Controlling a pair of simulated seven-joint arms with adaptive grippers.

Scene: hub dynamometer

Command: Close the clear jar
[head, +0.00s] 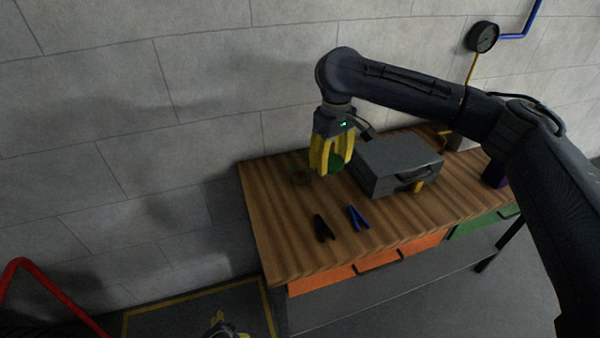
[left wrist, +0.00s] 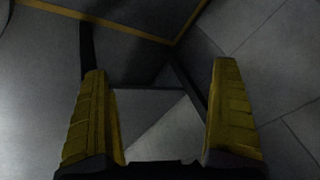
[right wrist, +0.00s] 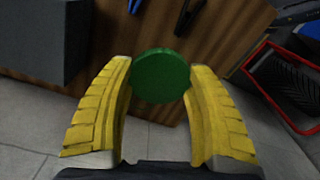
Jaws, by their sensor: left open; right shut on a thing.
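My right gripper (head: 331,172) is shut on a round green lid (head: 337,163) above the back of the wooden workbench (head: 285,240). In the right wrist view the green lid (right wrist: 160,75) sits between the tips of the yellow fingers (right wrist: 160,82). A faint see-through shape, apparently the clear jar (head: 300,177), stands on the bench just left of the right gripper; its outline is hard to make out. The lid is apart from it. My left gripper (left wrist: 160,85) is open and empty over the floor, away from the bench; its tip shows at the head view's bottom edge (head: 227,328).
A grey case (head: 398,163) lies right of the right gripper. A black clamp (head: 323,229) and a blue clamp (head: 358,217) lie near the bench's front. A purple object (head: 495,174) stands at the right. The bench's front left is clear. A red-framed object (head: 40,275) stands at lower left.

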